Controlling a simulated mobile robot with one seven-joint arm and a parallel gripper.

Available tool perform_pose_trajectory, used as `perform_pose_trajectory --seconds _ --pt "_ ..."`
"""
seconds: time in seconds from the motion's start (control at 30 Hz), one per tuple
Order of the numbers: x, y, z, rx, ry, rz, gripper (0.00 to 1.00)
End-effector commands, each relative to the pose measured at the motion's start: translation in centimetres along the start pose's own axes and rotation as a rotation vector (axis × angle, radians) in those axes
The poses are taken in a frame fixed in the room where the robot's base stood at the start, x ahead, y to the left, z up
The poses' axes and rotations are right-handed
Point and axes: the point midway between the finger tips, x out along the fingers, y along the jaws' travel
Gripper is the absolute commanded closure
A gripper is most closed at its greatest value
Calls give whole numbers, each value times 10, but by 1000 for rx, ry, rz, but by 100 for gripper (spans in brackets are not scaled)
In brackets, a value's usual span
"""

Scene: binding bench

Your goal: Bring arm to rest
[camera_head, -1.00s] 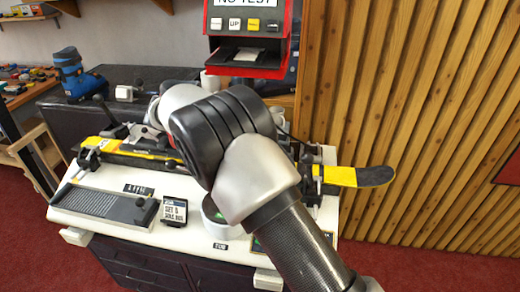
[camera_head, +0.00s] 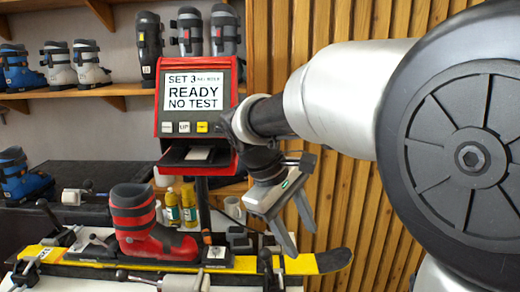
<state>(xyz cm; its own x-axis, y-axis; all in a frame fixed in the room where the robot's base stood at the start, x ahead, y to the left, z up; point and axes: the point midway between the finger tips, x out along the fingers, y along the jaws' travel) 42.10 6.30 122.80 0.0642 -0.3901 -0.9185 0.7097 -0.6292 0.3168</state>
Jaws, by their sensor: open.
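My gripper (camera_head: 285,238) is open and empty in the head view. It hangs in the air with its fingers pointing down and to the right, right of the red machine and in front of the slatted wall. My arm comes in from the right and covers much of that side. Below the gripper, a yellow and black ski (camera_head: 325,262) lies along the bench. A red and black boot (camera_head: 140,225) stands upright on the ski, left of the gripper. The red machine (camera_head: 158,125) has a screen (camera_head: 195,92) reading "SET 3", "READY", "NO TEST".
Clamps (camera_head: 215,255) hold the ski at several places. Yellow-labelled bottles (camera_head: 188,208) and a white mug (camera_head: 233,208) stand behind it. Shelves at the back left carry several boots (camera_head: 90,63). The slatted wooden wall (camera_head: 340,210) stands close behind the gripper.

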Motion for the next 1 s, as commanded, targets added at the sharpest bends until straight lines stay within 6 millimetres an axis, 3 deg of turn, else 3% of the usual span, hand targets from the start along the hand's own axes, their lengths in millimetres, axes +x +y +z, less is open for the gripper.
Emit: perform_pose_trajectory --seconds 0.03,0.2,0.4,0.63,1.0 --pt "-8 2 28 88 60 -31 53" --pt "-17 -14 90 376 250 -118 53" --pt "-17 -40 137 686 442 -178 53" --pt "-11 -56 154 867 550 -202 53" --pt "-10 -58 155 882 558 -204 53"
